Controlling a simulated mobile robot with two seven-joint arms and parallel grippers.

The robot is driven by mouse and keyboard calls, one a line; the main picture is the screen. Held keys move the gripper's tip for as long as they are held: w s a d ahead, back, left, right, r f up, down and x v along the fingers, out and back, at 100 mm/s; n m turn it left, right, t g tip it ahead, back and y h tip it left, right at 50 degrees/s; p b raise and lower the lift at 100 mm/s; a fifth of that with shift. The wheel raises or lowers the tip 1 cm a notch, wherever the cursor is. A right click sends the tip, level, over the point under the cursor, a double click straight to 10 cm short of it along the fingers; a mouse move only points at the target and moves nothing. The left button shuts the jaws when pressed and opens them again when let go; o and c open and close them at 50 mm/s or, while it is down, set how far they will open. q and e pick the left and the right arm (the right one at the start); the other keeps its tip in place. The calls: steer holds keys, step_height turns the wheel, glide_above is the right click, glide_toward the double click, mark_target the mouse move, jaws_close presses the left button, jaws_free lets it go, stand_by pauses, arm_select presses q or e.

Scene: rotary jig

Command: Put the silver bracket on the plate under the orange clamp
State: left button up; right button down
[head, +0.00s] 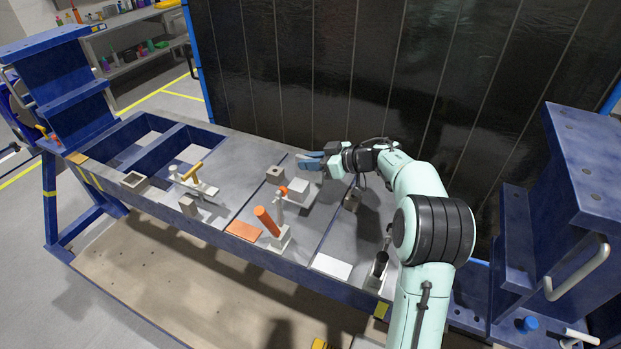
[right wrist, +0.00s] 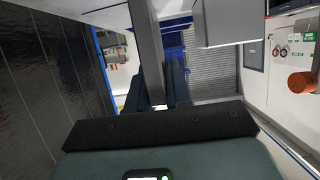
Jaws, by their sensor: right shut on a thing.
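The orange clamp stands mid-table in the head view, with a tilted orange handle (head: 266,221), a pale base (head: 281,239) and an orange tip (head: 283,190). The plate (head: 305,222) is the grey table section around it. My right gripper (head: 311,161) has blue fingers just behind the clamp and is shut on the silver bracket (head: 302,188), a light grey block beside the clamp tip. Whether the bracket touches the plate I cannot tell. In the right wrist view a grey block (right wrist: 228,24) shows at the top and an orange cylinder (right wrist: 301,82) at right. My left gripper is out of view.
A yellow-handled clamp (head: 193,172) stands to the left and a black-handled one (head: 380,264) to the right. A small grey block (head: 275,174) is left of my fingers. An orange square (head: 243,231) and a white square (head: 332,266) mark the front edge.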

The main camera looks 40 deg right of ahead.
mark_target(310, 178)
step_height(310, 178, down, 5)
steer(key=shift+f+b, duration=0.1)
steer(key=shift+b, duration=0.4)
steer(key=shift+f, duration=0.15)
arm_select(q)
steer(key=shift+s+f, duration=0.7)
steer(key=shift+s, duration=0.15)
arm_select(e)
steer(key=shift+w, duration=0.1)
steer(key=c, duration=1)
jaws_free()
steer(key=shift+f, duration=0.15)
steer(key=shift+c, duration=0.2)
steer(key=shift+r, duration=0.2)
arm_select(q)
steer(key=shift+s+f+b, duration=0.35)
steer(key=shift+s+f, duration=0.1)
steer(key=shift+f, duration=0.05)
arm_select(e)
steer(key=v, duration=1.2)
